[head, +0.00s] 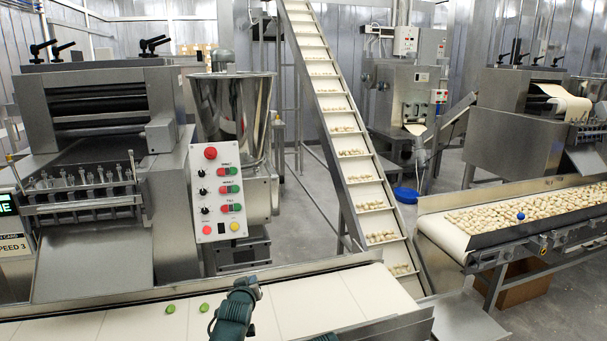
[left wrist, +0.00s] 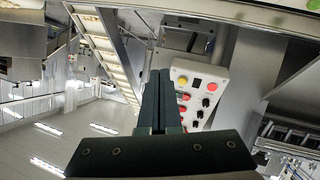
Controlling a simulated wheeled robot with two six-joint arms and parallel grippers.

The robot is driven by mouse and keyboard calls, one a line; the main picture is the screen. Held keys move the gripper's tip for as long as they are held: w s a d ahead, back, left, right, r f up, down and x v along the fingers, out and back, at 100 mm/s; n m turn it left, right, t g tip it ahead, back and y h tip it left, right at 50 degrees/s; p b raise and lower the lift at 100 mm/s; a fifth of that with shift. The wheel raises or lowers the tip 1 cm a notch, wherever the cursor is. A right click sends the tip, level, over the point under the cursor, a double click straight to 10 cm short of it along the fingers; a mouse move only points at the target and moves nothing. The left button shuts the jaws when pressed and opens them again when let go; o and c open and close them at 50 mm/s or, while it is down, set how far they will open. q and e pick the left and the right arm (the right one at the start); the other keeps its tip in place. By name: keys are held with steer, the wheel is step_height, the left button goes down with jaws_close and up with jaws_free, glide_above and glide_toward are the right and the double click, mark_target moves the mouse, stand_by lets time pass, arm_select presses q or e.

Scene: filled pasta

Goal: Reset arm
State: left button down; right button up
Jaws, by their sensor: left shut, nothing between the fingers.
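My left gripper (head: 246,284) is above the white belt at the bottom of the head view. In the left wrist view its two dark fingers (left wrist: 158,98) lie together, shut with nothing between them. The control panel (head: 218,190) is beyond it in the head view, and the panel also shows just right of the fingers in the left wrist view (left wrist: 198,95). My right gripper is not seen; only a small teal piece shows at the bottom edge.
Two green pieces (head: 187,307) lie on the white belt (head: 310,306), left of my left gripper. An inclined conveyor (head: 345,130) carries pasta behind it. A pasta-covered conveyor (head: 448,238) stands at right. A pasta machine (head: 98,262) stands at left, with a steel hopper (head: 228,105) beside it.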

arm_select(q)
steer(key=s+d+f+m+g+b, duration=0.2)
steer(key=s+d+f+g, duration=0.1)
steer(key=s+f, duration=0.35)
steer(key=s+d+f+m+g+b, duration=0.1)
steer(key=s+d+f+g, duration=0.2)
steer(key=s+f, duration=0.3)
steer(key=s+d+f+m+g+b, duration=0.1)
steer(key=s+f+g, duration=0.2)
steer(key=s, duration=0.3)
steer(key=s+d+f+m+g+y+b, duration=0.1)
steer(key=s+f+m+g, duration=0.15)
steer(key=s, duration=0.35)
steer(key=s+d+f+m+g+b, duration=0.1)
steer(key=s+f+g, duration=0.2)
steer(key=s, duration=0.2)
step_height(320, 180, up, 18)
steer(key=p, duration=1.8)
steer(key=shift+s+r, duration=0.25)
steer(key=shift+t, duration=0.25)
